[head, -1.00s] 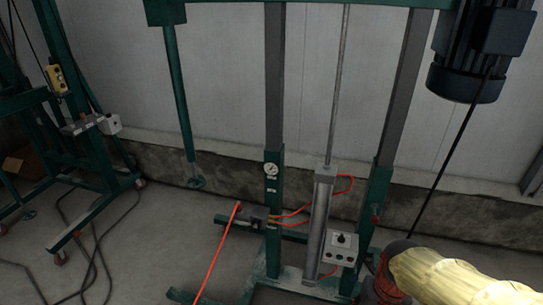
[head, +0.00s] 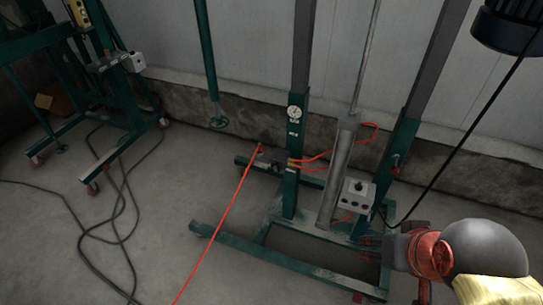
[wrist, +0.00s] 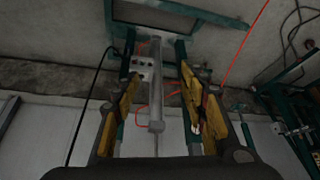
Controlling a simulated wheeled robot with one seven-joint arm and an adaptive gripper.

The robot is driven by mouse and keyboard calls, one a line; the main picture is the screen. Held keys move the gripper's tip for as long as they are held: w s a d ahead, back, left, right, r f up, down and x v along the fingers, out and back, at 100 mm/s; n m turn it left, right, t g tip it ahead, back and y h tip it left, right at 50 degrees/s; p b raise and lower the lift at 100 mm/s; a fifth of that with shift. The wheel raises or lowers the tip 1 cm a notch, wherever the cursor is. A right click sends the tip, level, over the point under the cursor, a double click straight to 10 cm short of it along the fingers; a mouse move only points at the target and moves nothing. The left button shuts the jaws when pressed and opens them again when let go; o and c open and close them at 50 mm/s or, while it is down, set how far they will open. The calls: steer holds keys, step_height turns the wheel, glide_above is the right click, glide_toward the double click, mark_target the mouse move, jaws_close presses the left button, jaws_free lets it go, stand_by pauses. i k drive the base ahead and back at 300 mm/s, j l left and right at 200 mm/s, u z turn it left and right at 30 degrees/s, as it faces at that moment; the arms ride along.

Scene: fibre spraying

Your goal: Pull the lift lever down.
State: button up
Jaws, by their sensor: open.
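A green lift frame (head: 292,190) stands on the floor in the head view. A small grey control box (head: 357,196) with a black knob or short lever (head: 360,186) on its top and buttons below is mounted between its posts. I cannot tell for sure that this is the lift lever. In the wrist view the box (wrist: 144,70) shows between the fingers of my gripper (wrist: 160,82). The yellow-padded fingers are spread and empty, with no visible contact. In the head view my arm is at the lower right, beside the frame's right post.
A grey cylinder (head: 337,172) stands left of the box. A black cable (head: 440,170) hangs at the right. Another green frame (head: 110,85) and loose cables are at the left.

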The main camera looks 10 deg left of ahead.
mark_target(270, 170)
steer(key=i+j, duration=0.25)
steer(key=j, duration=0.2)
steer(key=i+j, duration=0.3)
steer(key=j, duration=0.15)
steer(key=i+j, duration=0.25)
steer(key=j, duration=0.2)
steer(key=u, duration=0.05)
